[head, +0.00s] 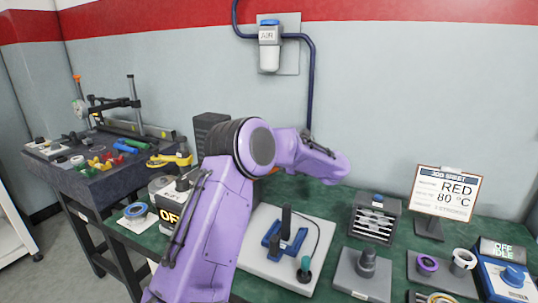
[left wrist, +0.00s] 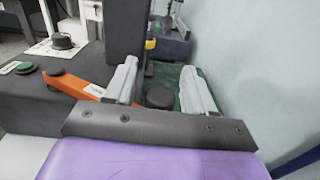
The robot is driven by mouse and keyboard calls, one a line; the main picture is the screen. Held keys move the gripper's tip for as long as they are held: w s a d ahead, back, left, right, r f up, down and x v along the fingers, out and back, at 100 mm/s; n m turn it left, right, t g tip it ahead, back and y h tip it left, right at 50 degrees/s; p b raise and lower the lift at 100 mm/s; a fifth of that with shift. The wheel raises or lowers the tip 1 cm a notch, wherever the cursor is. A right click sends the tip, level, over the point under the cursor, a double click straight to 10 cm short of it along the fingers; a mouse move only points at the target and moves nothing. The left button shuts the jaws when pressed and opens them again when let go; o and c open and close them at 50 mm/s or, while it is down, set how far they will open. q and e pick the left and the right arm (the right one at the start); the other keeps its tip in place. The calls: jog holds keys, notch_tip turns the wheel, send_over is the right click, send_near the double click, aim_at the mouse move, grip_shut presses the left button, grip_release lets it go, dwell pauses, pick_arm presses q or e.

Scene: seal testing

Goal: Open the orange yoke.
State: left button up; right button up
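The orange yoke (left wrist: 78,88) shows in the left wrist view as a flat orange bar in front of a dark grey block, running toward my left gripper's left finger. In the head view only a small orange patch (head: 273,171) shows behind my purple arm; I cannot tell if it is the yoke. My left gripper (left wrist: 160,84) is open, its two pale fingers well apart. A dark round knob (left wrist: 160,97) appears between them, apparently unheld. I cannot tell whether the left finger touches the bar. In the head view my arm hides the left gripper. My right gripper is not in view.
A tall dark block (head: 209,126) stands behind my arm. A white plate (head: 275,272) with a blue fixture and a green-topped knob lies in front. A grey finned box (head: 374,220) and job sign (head: 445,198) stand right. The wall is close behind the bench.

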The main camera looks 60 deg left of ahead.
pick_arm(q)
jog(key=shift+f, duration=0.15)
jog(key=b+v, duration=0.1)
jog(key=v, duration=0.9)
jog(key=shift+w+d+b, duration=0.15)
jog(key=shift+d+b, duration=0.15)
jog(key=shift+b, duration=0.1)
